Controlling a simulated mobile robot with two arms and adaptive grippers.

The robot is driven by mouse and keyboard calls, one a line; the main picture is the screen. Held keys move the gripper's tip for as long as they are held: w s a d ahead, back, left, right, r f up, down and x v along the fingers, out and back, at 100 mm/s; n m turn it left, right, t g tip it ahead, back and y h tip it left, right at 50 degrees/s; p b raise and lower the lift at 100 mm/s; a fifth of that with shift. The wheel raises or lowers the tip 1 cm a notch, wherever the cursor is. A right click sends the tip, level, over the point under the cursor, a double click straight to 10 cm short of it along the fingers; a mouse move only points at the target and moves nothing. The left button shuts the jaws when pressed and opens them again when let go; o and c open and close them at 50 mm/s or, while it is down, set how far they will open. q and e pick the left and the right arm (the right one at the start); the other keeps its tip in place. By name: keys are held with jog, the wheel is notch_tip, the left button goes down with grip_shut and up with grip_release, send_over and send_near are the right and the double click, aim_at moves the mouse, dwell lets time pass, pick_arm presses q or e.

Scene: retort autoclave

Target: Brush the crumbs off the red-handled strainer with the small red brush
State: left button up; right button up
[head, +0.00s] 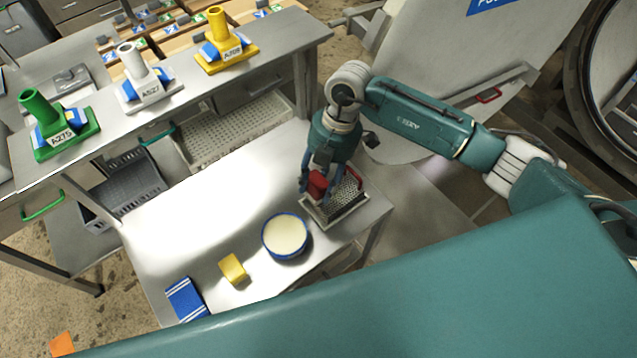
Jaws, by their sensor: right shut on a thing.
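The strainer (350,208) is a small rectangular mesh tray with a pale rim, lying near the right end of the steel table. A small bit of red at its upper right edge may be its handle. My right gripper (316,190) points down over the strainer's left part. It is shut on a small red block, which looks like the red brush (318,181). The bristles are hidden, and I cannot tell whether they touch the mesh. Crumbs are too small to make out. My left gripper is not in view.
On the table (190,240) stand a round blue-rimmed tub (285,235), a yellow block (232,269) and a blue striped packet (185,299). The table's left part is clear. Green, white and yellow labelled stands (133,75) line the bench behind.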

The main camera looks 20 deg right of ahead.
jog(key=shift+r+p, duration=1.2)
jog(key=shift+r, duration=0.4)
jog(key=shift+w+d+n+b, duration=0.15)
jog(key=shift+d+n+b, duration=0.15)
jog(key=shift+n+b, duration=0.35)
jog(key=d+r+n+h+b, duration=0.2)
jog(key=d+n+h+b, duration=0.15)
jog(key=n, duration=0.45)
jog(key=shift+t+y, duration=0.35)
jog(key=shift+t, duration=0.05)
jog(key=shift+w+d+f+b, duration=0.2)
jog(key=shift+f+b, duration=0.55)
jog(key=shift+f, duration=0.3)
jog(key=shift+w+d+f+b, duration=0.15)
jog(key=shift+f+b, duration=0.55)
jog(key=shift+f, duration=0.35)
